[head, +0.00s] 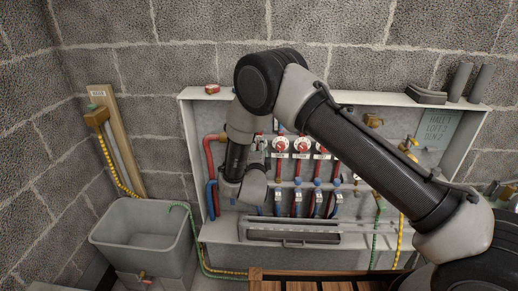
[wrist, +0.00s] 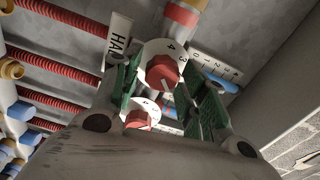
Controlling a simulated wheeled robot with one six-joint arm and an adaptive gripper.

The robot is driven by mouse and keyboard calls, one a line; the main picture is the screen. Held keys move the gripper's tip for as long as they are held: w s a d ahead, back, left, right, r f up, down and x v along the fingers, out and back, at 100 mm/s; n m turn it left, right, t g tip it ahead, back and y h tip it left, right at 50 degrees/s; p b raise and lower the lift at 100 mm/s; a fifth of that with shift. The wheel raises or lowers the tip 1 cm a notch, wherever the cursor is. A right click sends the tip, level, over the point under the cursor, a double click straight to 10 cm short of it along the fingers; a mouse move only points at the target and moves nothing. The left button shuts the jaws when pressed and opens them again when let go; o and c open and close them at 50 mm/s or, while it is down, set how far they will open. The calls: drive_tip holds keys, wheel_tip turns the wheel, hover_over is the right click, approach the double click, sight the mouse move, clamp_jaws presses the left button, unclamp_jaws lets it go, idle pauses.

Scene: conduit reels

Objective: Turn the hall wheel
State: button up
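The hall wheel (wrist: 164,72) is a red knob on a white numbered dial, with "3" and "4" readable. A partly hidden label (wrist: 118,38) beginning "HAL" is beside it in the wrist view. My gripper (wrist: 168,88) has its green-padded fingers spread, one on each side of the red knob, and it looks open. Whether either finger touches the knob I cannot tell. In the head view my arm covers the left part of the valve panel and hides this wheel and most of my gripper.
A second red knob (wrist: 138,119) is close by in the wrist view. More red knobs (head: 303,145) with white tags are in the panel cabinet (head: 190,125). A grey sink (head: 125,238) stands at left. A small red box (head: 212,89) is on the cabinet top.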

idle(0.3)
drive_tip(key=s, duration=1.2)
drive_tip(key=shift+a, duration=0.2)
